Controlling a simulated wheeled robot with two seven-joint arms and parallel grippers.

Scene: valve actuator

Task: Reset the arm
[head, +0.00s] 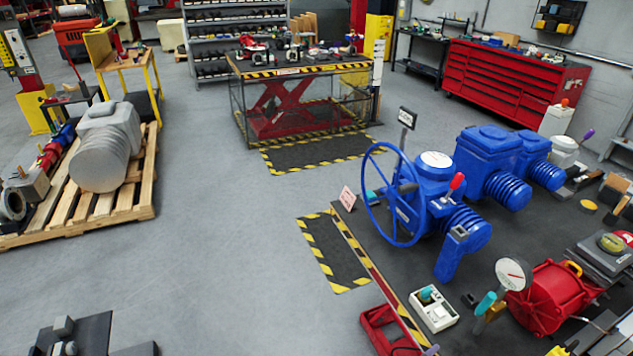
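A blue valve actuator (437,177) stands on the dark bench at the right, with a large blue handwheel (394,195) on its left side. A short lever with a red knob (456,181) stands up at its front. A blue crank-like arm (459,248) hangs at its lower front. Neither of my grippers can be made out. A dark plate with grey blocks (75,337) is cut off at the lower left edge, and I cannot tell what it is.
More blue actuators (490,165) stand behind. A white switch box (433,309), pressure gauge (513,274) and red motor (548,297) crowd the bench front. A pallet (98,207) with grey machinery is at left; a lift table (297,68) is behind. The middle floor is clear.

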